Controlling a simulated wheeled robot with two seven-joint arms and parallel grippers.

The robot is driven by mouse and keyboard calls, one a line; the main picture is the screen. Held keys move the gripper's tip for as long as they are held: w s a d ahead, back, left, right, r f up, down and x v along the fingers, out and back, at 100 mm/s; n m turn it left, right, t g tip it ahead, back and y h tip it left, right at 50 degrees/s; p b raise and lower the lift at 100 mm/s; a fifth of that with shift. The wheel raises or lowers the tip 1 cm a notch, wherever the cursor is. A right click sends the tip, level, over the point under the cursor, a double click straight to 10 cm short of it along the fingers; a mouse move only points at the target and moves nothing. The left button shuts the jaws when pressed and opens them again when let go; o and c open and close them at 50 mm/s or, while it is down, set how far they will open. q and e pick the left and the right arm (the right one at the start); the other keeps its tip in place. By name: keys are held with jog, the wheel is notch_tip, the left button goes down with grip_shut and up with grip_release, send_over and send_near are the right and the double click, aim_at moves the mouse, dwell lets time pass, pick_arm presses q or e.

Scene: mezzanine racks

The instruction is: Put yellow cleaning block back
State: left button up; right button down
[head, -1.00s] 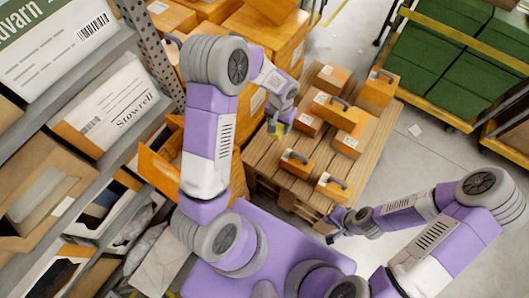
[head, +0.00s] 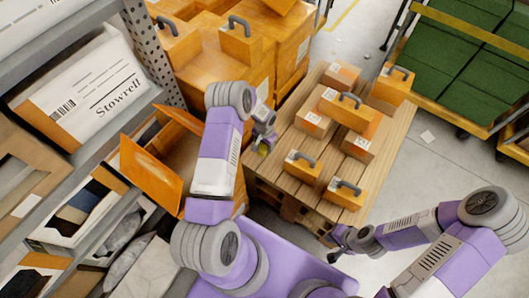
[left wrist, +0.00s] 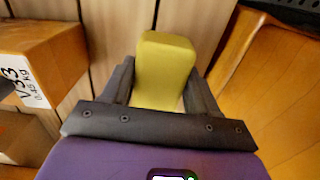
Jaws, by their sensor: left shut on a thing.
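The yellow cleaning block (left wrist: 164,68) is between the two dark fingers of my left gripper (left wrist: 160,92) in the left wrist view, and the gripper is shut on it. In the head view the left gripper (head: 264,142) hangs near the left edge of the wooden pallet, and the block (head: 263,150) shows only as a small yellow patch. My right gripper (head: 337,246) is low, off the pallet's front corner. Its fingers are too small to judge.
The pallet (head: 294,138) carries several orange boxes, some with grey handles. An open carton (head: 150,178) stands left of my left arm, beside the shelf. Stacked orange boxes (head: 240,75) stand behind. A cart with green bins (head: 460,60) is at the far right.

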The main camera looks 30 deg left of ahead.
aim_at(265, 150)
pick_arm(q)
notch_tip(265, 150, down, 5)
jog(key=shift+r+b, duration=0.2)
jog(key=shift+b, duration=0.6)
jog(key=shift+r, duration=0.1)
jog(key=o, duration=1.1)
